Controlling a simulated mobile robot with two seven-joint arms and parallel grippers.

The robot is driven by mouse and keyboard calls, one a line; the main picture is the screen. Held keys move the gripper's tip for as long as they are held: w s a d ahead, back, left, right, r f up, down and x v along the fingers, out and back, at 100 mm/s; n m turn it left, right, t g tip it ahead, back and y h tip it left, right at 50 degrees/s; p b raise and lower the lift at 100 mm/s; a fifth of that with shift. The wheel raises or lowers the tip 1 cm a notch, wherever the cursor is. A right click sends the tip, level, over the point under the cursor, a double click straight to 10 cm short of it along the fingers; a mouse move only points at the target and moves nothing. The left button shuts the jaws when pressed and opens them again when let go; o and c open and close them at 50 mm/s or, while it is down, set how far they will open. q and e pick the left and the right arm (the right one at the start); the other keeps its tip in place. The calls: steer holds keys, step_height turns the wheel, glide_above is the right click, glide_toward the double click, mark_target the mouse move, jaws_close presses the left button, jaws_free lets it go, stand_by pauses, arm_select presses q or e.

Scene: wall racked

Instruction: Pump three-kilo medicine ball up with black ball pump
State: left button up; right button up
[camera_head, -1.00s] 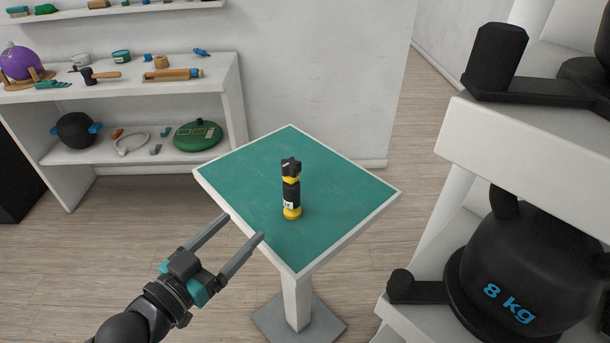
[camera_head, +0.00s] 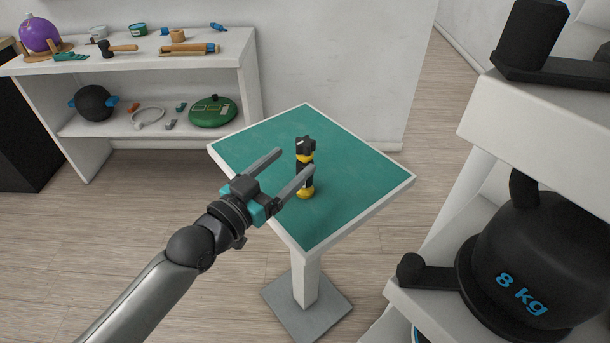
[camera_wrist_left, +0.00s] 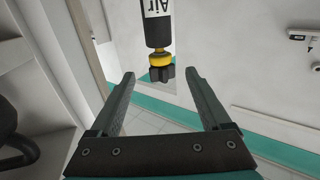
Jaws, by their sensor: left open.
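The black ball pump (camera_head: 306,146), a black cylinder with yellow bands and a knobbed top, stands upright on the green-topped table (camera_head: 358,176). In the left wrist view the pump (camera_wrist_left: 158,28) shows a white label reading "Air". My left gripper (camera_head: 296,161) is open and empty, its fingers pointing at the pump. One finger partly covers the pump's lower body in the head view. In the wrist view the pump's knob lies between the left gripper's fingertips (camera_wrist_left: 160,76), with no visible contact. No ball with a readable three-kilo mark shows. My right gripper is not in view.
A white shelf unit (camera_head: 245,75) at the back left holds a purple ball (camera_head: 41,32), a black ball with blue handles (camera_head: 94,103), a green round case (camera_head: 213,112) and tools. A white rack (camera_head: 530,130) on the right carries a black "8 kg" weight (camera_head: 530,250).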

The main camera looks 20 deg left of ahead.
mark_target(299, 154)
arm_select(q)
steer(key=shift+x, duration=3)
steer(key=shift+a+r, duration=0.1)
steer(key=shift+c, duration=0.2)
jaws_close()
